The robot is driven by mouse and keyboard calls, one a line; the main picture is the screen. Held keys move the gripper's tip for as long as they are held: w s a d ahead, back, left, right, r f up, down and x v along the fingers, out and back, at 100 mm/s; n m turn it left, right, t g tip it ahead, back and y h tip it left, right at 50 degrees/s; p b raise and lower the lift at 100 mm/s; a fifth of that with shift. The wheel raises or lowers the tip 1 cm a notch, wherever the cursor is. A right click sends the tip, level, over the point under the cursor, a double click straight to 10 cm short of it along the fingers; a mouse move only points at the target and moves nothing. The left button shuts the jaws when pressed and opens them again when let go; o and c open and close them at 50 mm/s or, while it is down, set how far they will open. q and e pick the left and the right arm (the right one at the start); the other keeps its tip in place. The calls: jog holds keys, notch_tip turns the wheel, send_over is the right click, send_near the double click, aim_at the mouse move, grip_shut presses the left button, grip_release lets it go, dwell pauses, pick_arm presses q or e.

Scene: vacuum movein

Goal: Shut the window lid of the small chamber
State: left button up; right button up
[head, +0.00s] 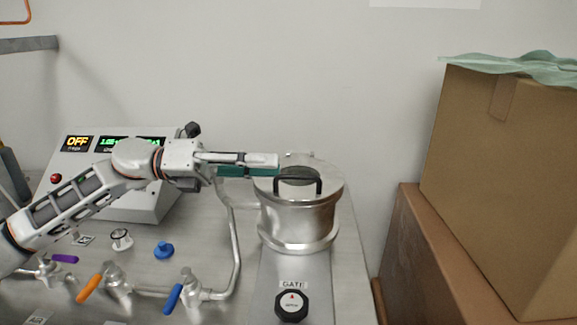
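The small chamber (296,222) is a shiny metal cylinder with a wide flange, standing upright on the metal bench. Its round metal lid (329,183) lies flat across the top, with a black arched handle (298,183) and a dark oval window area behind the handle. No gap shows between lid and chamber from here. My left gripper (279,165) reaches in from the left, with its teal-padded fingers level over the lid's left rear edge, close behind the handle. I cannot tell whether it touches the lid or how far the fingers are apart. My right gripper is out of view.
A grey control box (130,200) with an "OFF" display stands behind my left arm. Valves with orange (89,289), blue (173,298) and purple handles and a curved pipe are left of the chamber. A black GATE knob (291,306) is in front. Cardboard boxes (500,170) stand at right.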

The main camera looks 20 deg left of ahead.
pick_arm(q)
jog(key=v, duration=0.5)
jog(key=shift+s+a, duration=0.1)
jog(key=shift+a, duration=0.25)
